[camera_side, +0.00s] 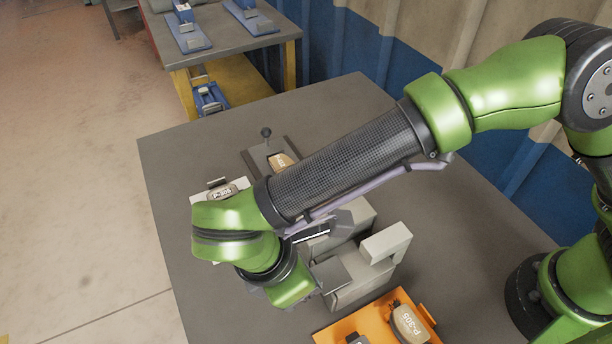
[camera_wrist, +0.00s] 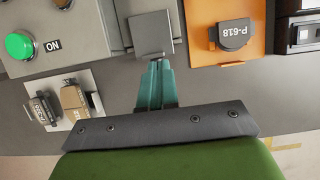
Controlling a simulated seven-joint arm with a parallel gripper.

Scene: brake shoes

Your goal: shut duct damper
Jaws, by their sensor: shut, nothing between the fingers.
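In the wrist view, the two teal fingers of my gripper (camera_wrist: 156,66) are together with nothing between them. Their tips are at the near edge of a grey square plate (camera_wrist: 151,36) on a grey housing; whether they touch it is unclear. This plate may be the duct damper's flap, but I cannot tell how far open it is. In the side view, a grey housing with a pale raised block (camera_side: 385,243) stands right of my green wrist. My fingers are hidden there behind my wrist and hand.
A control box with a green button (camera_wrist: 19,46) is at upper left in the wrist view. An orange tray (camera_wrist: 197,30) holds a dark part marked P-618. In the side view, a black-knobbed lever (camera_side: 266,132) stands behind my forearm.

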